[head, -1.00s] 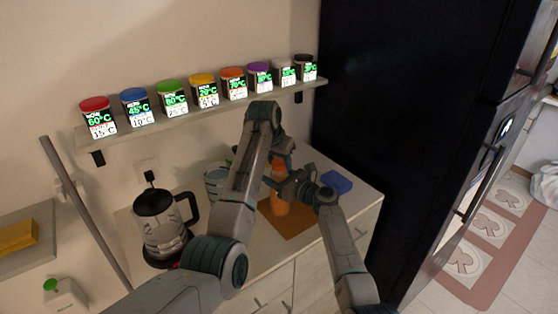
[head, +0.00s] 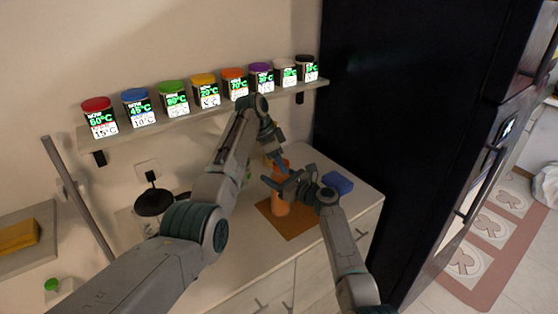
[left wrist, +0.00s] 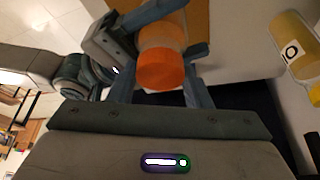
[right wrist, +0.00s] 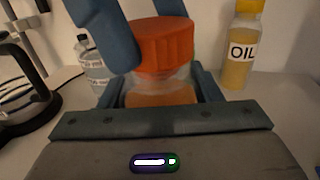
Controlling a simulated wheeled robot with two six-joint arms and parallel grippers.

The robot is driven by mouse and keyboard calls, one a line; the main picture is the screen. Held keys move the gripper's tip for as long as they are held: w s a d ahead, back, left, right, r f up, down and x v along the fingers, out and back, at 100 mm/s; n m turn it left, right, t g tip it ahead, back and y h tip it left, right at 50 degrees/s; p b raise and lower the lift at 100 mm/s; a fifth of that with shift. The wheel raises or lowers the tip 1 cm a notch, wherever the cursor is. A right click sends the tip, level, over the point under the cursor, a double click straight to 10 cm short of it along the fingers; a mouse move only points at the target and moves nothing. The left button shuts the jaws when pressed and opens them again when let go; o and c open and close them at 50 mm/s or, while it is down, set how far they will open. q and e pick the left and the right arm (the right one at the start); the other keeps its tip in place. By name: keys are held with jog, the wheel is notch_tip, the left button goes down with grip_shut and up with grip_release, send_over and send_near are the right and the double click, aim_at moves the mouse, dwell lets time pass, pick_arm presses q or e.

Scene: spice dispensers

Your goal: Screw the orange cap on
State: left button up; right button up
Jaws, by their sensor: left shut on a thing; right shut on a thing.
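The orange cap (right wrist: 163,45) sits on top of a clear dispenser (right wrist: 160,88) with orange contents, which stands upright on an orange-brown mat (head: 297,226). My left gripper (head: 281,166) reaches down from above and is shut on the cap, which also shows between its fingers in the left wrist view (left wrist: 160,70). My right gripper (head: 283,188) comes from the right and is shut on the dispenser's body below the cap. The fingers partly hide where cap and body meet, so I cannot tell how tight the cap is.
An oil bottle (right wrist: 241,48) and a clear labelled bottle (right wrist: 91,62) stand behind the dispenser. A kettle (head: 153,203) is at the left, a blue block (head: 337,182) at the right. Above is a shelf (head: 190,115) of several coloured-lid jars. A black fridge (head: 415,110) bounds the right.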

pick_arm(q)
jog(key=shift+m+g, duration=0.5)
jog(key=shift+m, duration=0.7)
jog(key=shift+f+m, duration=0.1)
jog(key=shift+m, duration=0.4)
jog(key=o, duration=1.1)
jog(key=v, duration=1.2)
jog(key=shift+w, duration=0.2)
